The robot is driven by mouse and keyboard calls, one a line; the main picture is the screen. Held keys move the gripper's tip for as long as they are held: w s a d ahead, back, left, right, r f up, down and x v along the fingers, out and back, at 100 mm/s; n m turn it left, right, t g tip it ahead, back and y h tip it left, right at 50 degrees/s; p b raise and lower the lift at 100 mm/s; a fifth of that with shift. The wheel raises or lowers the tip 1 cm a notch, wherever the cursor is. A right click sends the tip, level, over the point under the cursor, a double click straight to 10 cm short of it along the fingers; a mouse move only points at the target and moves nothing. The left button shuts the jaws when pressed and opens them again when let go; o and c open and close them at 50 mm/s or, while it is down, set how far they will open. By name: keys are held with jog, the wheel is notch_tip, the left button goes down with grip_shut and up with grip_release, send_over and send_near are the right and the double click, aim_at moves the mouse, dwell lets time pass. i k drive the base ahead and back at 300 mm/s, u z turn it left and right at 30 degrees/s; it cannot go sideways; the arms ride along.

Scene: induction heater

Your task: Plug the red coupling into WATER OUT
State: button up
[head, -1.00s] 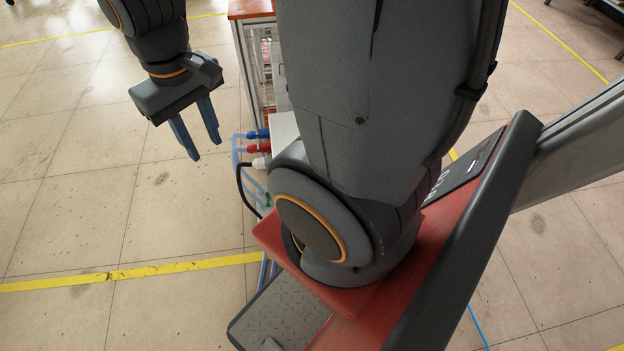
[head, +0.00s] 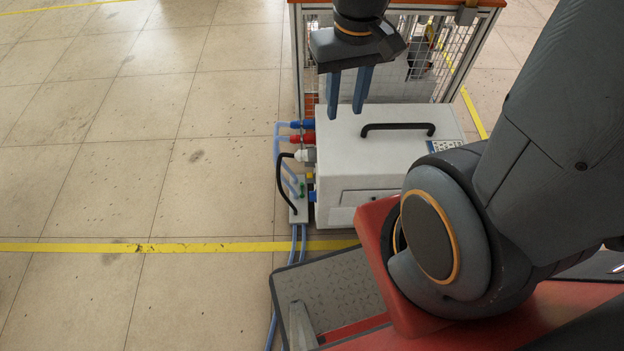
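My gripper (head: 345,112) hangs in the upper middle of the head view with its two blue fingers apart and nothing between them. It appears above the far left part of the white heater box (head: 385,150). The red coupling (head: 301,138) is at the left side of the box, with a blue coupling (head: 301,125) just behind it and a white connector (head: 304,155) in front. Blue hoses and a black cable run from these. I cannot tell whether the red coupling is seated in a port. The WATER OUT label cannot be read.
A wire-mesh cage with an orange top (head: 440,50) stands behind the box. A small grey block (head: 299,203) with hoses sits on the floor at the box's left. A yellow floor line (head: 150,247) crosses in front. The floor at left is clear.

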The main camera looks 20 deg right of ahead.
aim_at(294, 138)
jog(key=u, duration=0.05)
jog(key=k, duration=1.05)
jog(key=z, duration=0.05)
